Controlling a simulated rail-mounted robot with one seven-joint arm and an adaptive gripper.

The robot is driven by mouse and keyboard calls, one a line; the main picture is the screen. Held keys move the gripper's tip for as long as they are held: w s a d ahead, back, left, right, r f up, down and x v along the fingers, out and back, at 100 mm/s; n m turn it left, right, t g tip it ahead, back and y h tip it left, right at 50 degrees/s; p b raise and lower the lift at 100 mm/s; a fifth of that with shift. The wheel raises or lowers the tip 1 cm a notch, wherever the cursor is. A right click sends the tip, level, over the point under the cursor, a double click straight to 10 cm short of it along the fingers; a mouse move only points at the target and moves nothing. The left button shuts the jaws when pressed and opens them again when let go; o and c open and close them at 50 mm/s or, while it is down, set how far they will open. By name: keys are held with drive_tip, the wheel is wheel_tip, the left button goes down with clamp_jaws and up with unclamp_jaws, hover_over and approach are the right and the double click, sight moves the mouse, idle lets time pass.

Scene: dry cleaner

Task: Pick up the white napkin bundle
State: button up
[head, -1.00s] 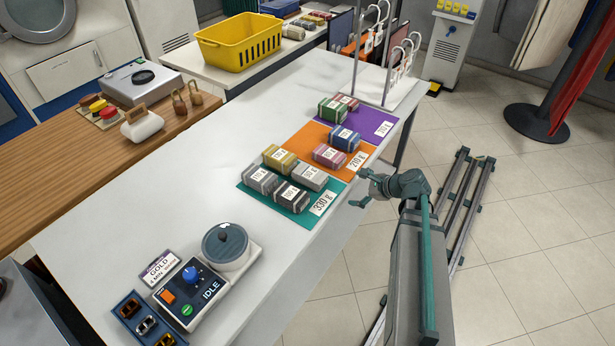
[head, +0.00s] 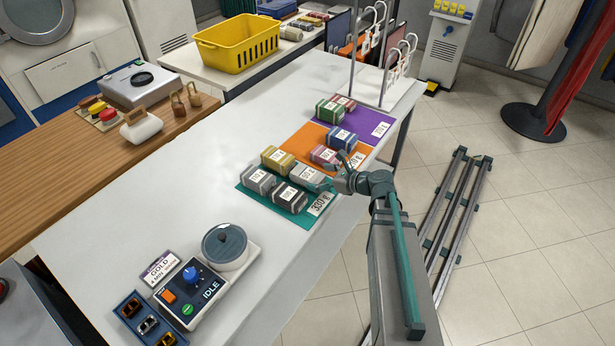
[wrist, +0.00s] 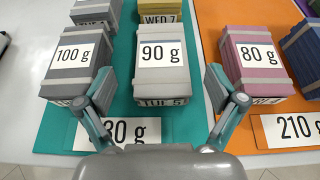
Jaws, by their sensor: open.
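The white napkin bundle (head: 306,174) is a pale, strapped block on the teal mat (head: 252,190). In the wrist view the pale bundle (wrist: 160,85) carries a "90 g" label on top and "TUE 5" on its front. My gripper (head: 334,173) is open and empty at the table's front edge, just on the near side of the bundle. In the wrist view its two fingers (wrist: 159,88) stand apart, one on each side of the pale bundle's near end. I cannot tell whether they touch it.
A grey "100 g" bundle (wrist: 75,68) sits close on the left. A pink "80 g" bundle (wrist: 250,62) is on the orange mat (wrist: 210,20) at right. A yellow bundle (head: 277,158) is behind. Weight cards (head: 319,205) lie in front.

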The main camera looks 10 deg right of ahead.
sight(314, 177)
drive_tip(key=shift+p+x, duration=0.95)
drive_tip(key=shift+x, duration=1.7)
drive_tip(key=shift+s+d+f, duration=0.1)
drive_tip(key=c, duration=1.2)
